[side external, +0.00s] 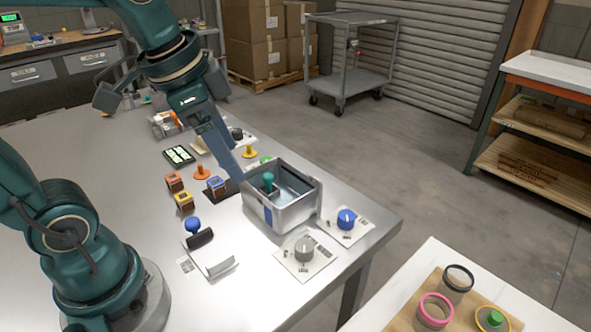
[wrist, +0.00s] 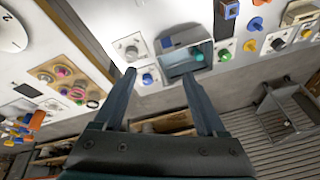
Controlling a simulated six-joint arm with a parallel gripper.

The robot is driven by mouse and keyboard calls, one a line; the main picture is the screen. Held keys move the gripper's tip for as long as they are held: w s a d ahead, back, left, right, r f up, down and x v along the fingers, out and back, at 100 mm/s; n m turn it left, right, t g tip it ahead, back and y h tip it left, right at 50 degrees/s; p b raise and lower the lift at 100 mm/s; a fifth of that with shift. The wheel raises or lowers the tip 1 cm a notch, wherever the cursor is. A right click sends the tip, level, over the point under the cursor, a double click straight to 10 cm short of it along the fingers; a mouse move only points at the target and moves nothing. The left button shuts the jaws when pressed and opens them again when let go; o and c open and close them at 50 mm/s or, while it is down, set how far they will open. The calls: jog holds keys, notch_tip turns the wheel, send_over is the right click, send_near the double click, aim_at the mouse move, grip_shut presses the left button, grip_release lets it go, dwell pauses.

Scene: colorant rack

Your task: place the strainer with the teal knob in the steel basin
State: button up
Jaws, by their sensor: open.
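The steel basin (side external: 290,217) is an open box near the table's right edge; it also shows in the wrist view (wrist: 168,72). The teal knob (side external: 267,179) of the strainer stands upright inside the basin, towards its left side. It also shows in the wrist view (wrist: 197,55), within the basin's outline. The strainer's lower part is hidden by the basin's front wall. My gripper (side external: 240,179) is at the basin's back left in the side view.
A blue knob (side external: 346,219) and a grey knob (side external: 304,249) on cards stand right and front of the basin. A blue-handled tool (side external: 193,227) and several small blocks and knobs lie left. A separate table holds a pink ring (side external: 435,310) and a green knob (side external: 495,318).

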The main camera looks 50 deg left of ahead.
jog(key=s+d+f+n+t, duration=0.1)
jog(key=s+f+n, duration=0.2)
jog(key=s+n, duration=0.1)
jog(key=shift+s+d+n+t, duration=0.3)
jog(key=shift+s+d+n, duration=0.1)
jog(key=shift+s, duration=0.2)
dwell(0.8)
